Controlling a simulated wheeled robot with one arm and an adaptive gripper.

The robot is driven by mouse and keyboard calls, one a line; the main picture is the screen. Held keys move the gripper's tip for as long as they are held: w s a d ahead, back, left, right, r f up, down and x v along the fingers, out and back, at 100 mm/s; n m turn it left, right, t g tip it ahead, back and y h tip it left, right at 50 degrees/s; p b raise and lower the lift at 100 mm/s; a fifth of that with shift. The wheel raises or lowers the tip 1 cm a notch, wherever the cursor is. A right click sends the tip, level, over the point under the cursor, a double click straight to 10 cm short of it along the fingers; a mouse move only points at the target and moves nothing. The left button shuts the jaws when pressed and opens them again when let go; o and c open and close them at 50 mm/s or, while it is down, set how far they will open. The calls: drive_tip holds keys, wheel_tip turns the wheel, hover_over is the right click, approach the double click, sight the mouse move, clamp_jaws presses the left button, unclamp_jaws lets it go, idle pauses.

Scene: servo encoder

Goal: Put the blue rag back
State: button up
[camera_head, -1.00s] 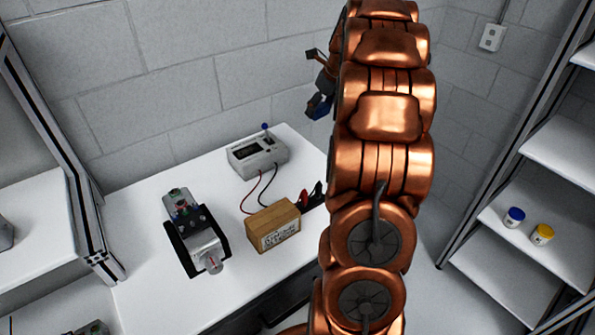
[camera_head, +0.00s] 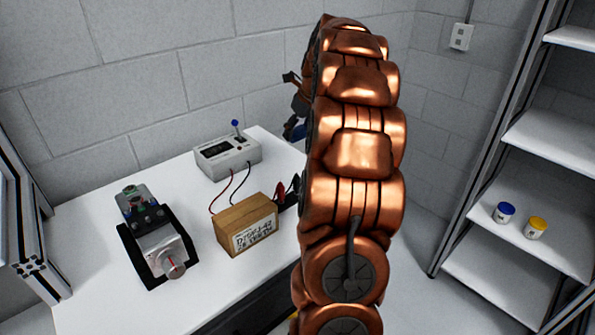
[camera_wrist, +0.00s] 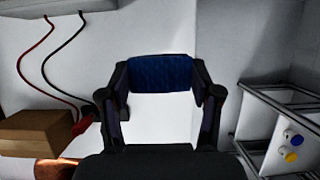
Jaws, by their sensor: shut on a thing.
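The blue rag (camera_wrist: 161,71) is a dark blue textured piece spanning between the two fingertips of my gripper (camera_wrist: 160,78) in the wrist view. My gripper is shut on it and holds it off the table. In the head view a bit of the blue rag (camera_head: 298,132) shows beside my copper arm, above the table's back right corner. Most of my gripper (camera_head: 297,108) is hidden behind the arm there.
A white table (camera_head: 100,225) carries a meter (camera_head: 228,157) with red and black leads, a cardboard box (camera_head: 246,224) and a motor-like device (camera_head: 155,240). A shelf rack (camera_head: 550,150) at right holds a blue-lidded jar (camera_head: 504,212) and a yellow-lidded jar (camera_head: 536,228).

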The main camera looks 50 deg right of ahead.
sight(295, 165)
drive_tip(key=shift+f+p, duration=0.8)
drive_tip(key=shift+f, duration=4.05)
drive_tip(key=o, duration=1.1)
drive_tip(key=shift+f, duration=0.15)
drive_tip(key=shift+b+v, duration=0.85)
drive_tip(key=shift+v, duration=5.3)
